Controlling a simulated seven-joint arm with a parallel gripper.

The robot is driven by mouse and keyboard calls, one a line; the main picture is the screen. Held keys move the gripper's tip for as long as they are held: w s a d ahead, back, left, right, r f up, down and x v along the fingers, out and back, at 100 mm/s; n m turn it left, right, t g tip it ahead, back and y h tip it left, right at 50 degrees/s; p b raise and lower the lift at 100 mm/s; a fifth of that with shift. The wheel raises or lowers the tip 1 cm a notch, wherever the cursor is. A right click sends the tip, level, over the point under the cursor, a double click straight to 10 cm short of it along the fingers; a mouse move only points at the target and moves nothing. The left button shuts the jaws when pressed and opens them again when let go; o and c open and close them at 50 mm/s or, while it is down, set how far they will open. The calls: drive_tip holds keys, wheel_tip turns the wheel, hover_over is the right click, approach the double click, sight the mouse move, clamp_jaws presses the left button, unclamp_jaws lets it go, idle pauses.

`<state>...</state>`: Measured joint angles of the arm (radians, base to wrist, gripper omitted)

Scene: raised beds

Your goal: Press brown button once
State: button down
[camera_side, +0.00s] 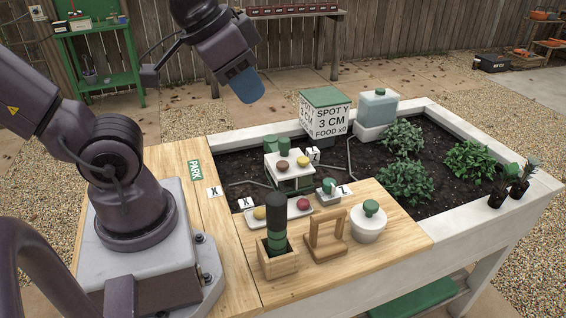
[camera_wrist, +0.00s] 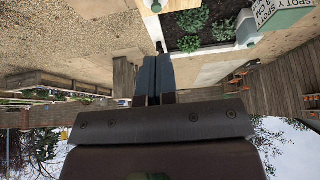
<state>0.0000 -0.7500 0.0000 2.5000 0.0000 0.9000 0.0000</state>
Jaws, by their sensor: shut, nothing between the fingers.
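A brown button (camera_side: 283,166) sits on top of a small white box (camera_side: 290,181) at the front edge of the soil, with an olive-yellow button (camera_side: 303,161) beside it. My gripper (camera_side: 246,92) is shut and empty, high above and to the left of the box, well apart from it. Its blue fingers point down and slightly right. In the wrist view the two fingers (camera_wrist: 154,62) lie together; the brown button does not show there.
A white tray (camera_side: 250,222) holds a yellow and a red round piece. A grey box with a green knob (camera_side: 328,185), a dark green-banded cylinder (camera_side: 277,222), a wooden frame (camera_side: 326,243) and a white pot (camera_side: 367,232) stand near. A lettered box (camera_side: 325,120) stands behind.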

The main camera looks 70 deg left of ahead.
idle(0.8)
drive_tip(key=n+t+h, duration=0.3)
drive_tip(key=n+h, duration=0.1)
drive_tip(key=n, duration=1.8)
hover_over(281, 165)
wheel_tip(281, 165, down, 15)
drive_tip(key=shift+f, duration=0.1)
drive_tip(key=shift+f, duration=4.45)
